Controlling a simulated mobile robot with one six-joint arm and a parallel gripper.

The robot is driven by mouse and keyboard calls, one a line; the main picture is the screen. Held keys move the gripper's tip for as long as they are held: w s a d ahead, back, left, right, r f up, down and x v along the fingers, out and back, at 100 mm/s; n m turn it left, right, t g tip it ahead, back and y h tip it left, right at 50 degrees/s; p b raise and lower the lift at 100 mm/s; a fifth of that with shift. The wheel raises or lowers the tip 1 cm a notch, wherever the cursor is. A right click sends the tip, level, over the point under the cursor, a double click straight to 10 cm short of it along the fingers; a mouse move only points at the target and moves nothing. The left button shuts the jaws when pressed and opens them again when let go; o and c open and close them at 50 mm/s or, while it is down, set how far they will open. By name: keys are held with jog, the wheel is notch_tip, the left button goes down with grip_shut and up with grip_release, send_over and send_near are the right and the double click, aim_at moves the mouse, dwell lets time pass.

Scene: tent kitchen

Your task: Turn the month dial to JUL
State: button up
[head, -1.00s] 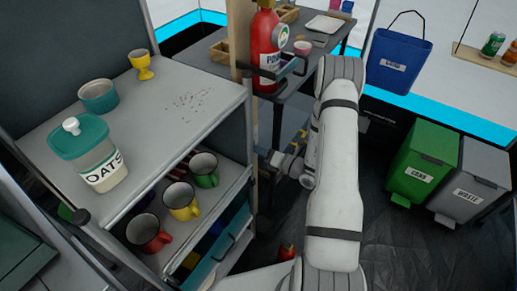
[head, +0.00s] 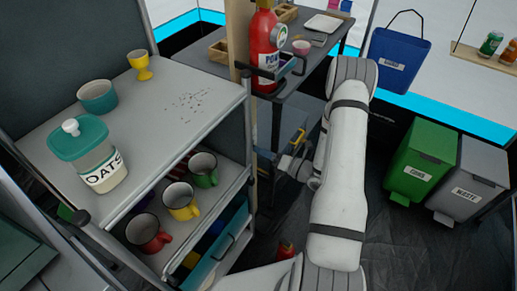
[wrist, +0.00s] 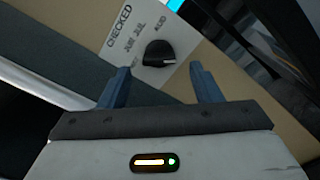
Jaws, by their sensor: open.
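The month dial (wrist: 158,54) is a small black knob on a pale plate (wrist: 118,40) marked CHECKED, fixed to a tan panel. JUN, JUL and AUG read beside the knob; other lettering is too small or hidden. I cannot tell for certain which month the knob points to. In the wrist view my gripper (wrist: 160,86) is open, with its two blue fingers apart and empty. The knob shows beyond the fingertips, between them, and looks clear of them. In the head view the dial is hidden, and my arm partly covers the gripper area.
The wooden post (head: 243,45) carries a red fire extinguisher (head: 264,50). A grey cart (head: 165,105) with mugs and an oats jar (head: 95,160) stands at left. Green (head: 421,160) and grey (head: 467,185) bins stand at right. Dark floor lies between.

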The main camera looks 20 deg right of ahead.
jog(key=v, duration=0.4)
jog(key=shift+s+d, duration=0.25)
